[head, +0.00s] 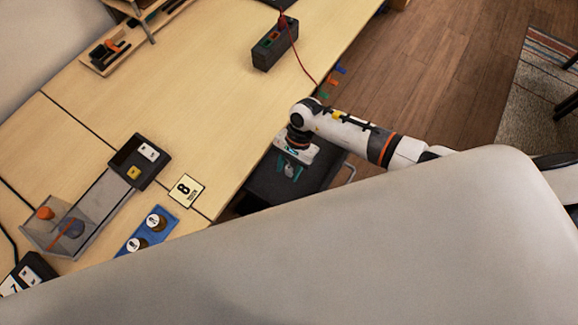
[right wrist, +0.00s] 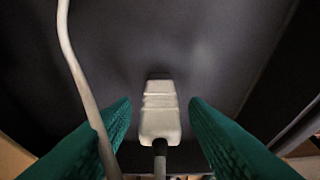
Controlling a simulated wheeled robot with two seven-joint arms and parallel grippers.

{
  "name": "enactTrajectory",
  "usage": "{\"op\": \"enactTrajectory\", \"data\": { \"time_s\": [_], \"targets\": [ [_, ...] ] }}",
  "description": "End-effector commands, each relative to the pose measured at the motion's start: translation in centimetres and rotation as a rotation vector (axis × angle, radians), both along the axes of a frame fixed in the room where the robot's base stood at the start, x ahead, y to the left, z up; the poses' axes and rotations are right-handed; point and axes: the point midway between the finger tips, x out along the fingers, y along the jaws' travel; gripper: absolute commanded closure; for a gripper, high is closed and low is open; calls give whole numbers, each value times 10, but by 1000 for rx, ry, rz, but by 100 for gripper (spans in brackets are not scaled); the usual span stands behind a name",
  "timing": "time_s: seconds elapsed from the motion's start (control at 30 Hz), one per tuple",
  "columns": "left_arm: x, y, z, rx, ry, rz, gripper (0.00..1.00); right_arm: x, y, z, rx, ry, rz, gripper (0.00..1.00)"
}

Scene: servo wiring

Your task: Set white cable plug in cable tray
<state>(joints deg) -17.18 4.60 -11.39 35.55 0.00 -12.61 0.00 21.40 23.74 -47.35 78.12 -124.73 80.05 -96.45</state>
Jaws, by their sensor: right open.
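In the right wrist view the white cable plug (right wrist: 160,112) lies between my two green fingers, with a gap on each side, over a dark grey surface (right wrist: 215,40). A pale cable (right wrist: 75,60) runs down on the left, passing the left finger. My right gripper (right wrist: 160,105) is open. In the head view my right gripper (head: 289,172) points down over a dark tray (head: 258,185) beside the table edge. The plug cannot be made out in the head view. Whether it rests on the tray floor is unclear. My left gripper is not in view.
The wooden table (head: 210,90) has a wide clear middle. A black box (head: 272,48) with coloured slots and a red wire stands at the back. A card marked 8 (head: 186,190), a blue plate with knobs (head: 143,235) and a clear box (head: 65,228) lie front left.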

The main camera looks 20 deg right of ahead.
Motion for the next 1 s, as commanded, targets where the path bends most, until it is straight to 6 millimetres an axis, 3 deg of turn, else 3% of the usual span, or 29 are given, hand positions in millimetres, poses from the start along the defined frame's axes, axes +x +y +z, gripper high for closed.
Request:
{"op": "enactTrajectory", "data": {
  "time_s": [0.17,0.63,0.8,1.0],
  "targets": [
    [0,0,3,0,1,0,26,4,-3,12,0,-5,1,59],
    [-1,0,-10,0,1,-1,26,26,-32,97,0,-3,0,59],
    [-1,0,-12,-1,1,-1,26,28,-36,111,-1,-1,0,59],
    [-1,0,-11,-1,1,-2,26,29,-36,114,0,0,0,59]
  ]
}}
